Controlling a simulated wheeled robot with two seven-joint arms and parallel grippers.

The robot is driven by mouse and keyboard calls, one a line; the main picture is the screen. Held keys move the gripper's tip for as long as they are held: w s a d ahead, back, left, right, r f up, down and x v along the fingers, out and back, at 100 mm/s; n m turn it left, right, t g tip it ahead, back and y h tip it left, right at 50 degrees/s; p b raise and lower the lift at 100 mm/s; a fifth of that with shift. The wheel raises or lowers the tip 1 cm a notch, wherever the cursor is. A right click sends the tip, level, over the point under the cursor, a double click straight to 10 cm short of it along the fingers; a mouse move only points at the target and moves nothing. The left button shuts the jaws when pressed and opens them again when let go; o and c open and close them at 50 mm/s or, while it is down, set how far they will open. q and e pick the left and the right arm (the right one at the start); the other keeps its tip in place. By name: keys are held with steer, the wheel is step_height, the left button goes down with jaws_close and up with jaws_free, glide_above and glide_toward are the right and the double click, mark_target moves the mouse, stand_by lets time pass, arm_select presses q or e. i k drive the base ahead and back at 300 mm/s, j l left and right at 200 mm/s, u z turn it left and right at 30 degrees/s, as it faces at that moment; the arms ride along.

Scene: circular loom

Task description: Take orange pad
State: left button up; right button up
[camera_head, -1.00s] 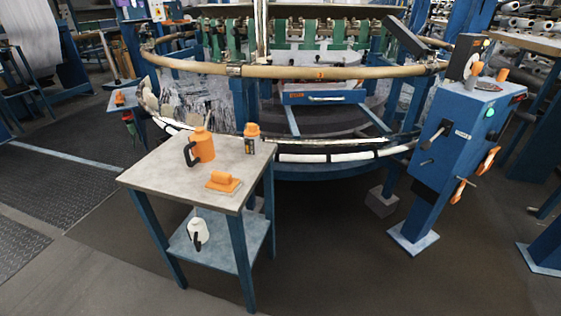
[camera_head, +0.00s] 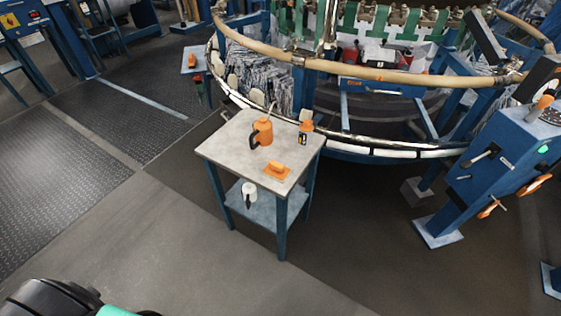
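The orange pad (camera_head: 277,170) lies flat on the grey top of a small blue-legged table (camera_head: 232,151), near its front right corner. It has a raised orange grip on a thin, paler base. An orange jug (camera_head: 262,132) with a dark handle stands behind it, and a small orange-topped container (camera_head: 305,131) stands near the table's right edge. A dark and green part, probably of my own arm, shows at the bottom left edge. Neither gripper is in view.
The large circular loom (camera_head: 390,150) curves behind the table. A blue control post (camera_head: 490,175) stands to the right. A white container (camera_head: 249,193) sits on the table's lower shelf (camera_head: 262,211). The floor (camera_head: 180,240) in front and to the left is clear.

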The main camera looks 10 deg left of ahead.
mark_target(275, 170)
steer(key=j+z, duration=0.35)
steer(key=j, duration=0.25)
steer(key=j+z, duration=0.35)
steer(key=j, duration=0.3)
steer(key=k+j+z, duration=0.15)
steer(key=j+z, duration=0.2)
steer(key=j, duration=0.25)
